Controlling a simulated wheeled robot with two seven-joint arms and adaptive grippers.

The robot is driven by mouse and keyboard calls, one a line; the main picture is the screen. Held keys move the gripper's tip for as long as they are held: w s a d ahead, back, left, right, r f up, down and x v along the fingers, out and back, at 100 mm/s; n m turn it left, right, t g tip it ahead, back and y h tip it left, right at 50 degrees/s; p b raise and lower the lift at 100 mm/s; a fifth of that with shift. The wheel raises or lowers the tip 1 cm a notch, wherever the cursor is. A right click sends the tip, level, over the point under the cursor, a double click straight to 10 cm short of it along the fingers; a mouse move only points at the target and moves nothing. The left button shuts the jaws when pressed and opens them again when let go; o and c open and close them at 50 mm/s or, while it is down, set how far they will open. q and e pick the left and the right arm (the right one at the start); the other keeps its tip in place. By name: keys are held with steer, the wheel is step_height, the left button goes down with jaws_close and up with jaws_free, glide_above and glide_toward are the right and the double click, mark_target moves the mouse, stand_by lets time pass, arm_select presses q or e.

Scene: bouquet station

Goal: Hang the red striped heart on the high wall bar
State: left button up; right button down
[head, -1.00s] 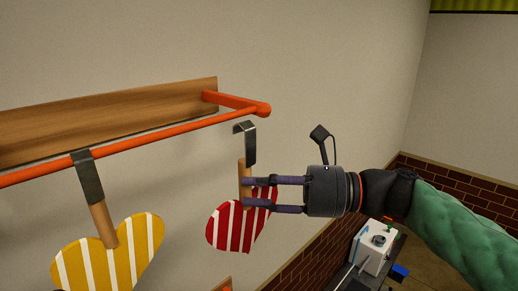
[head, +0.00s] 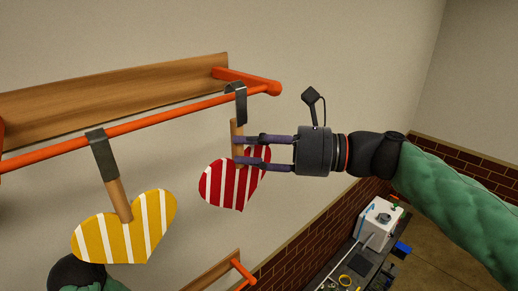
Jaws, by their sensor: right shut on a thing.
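The red striped heart (head: 232,184) has a wooden handle with a grey metal hook (head: 240,104) on top. My right gripper (head: 238,151) comes in from the right and is shut on the handle, just above the heart. The high wall bar (head: 160,119) is an orange rail in front of a wooden board. The hook's bend shows at the bar near its right end, its top just above the rail. I cannot tell whether it rests on the bar. My left gripper is not in view; only part of my left arm shows at the bottom left.
A yellow striped heart (head: 125,228) hangs from the same bar to the left. A lower wooden board (head: 210,272) with an orange bar shows at the bottom. A counter with a white box (head: 378,222) stands below right. The bar between the two hooks is clear.

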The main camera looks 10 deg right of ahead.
mark_target(251, 151)
steer(key=shift+w+a+f+b, duration=0.3)
steer(key=shift+w+a+f, duration=0.3)
steer(key=shift+w, duration=0.25)
steer(key=shift+w+a+f+b, duration=0.3)
steer(key=shift+w+a+f, duration=0.3)
steer(key=shift+w, duration=0.2)
steer(key=c, duration=0.9)
jaws_free()
steer(key=shift+o, duration=0.2)
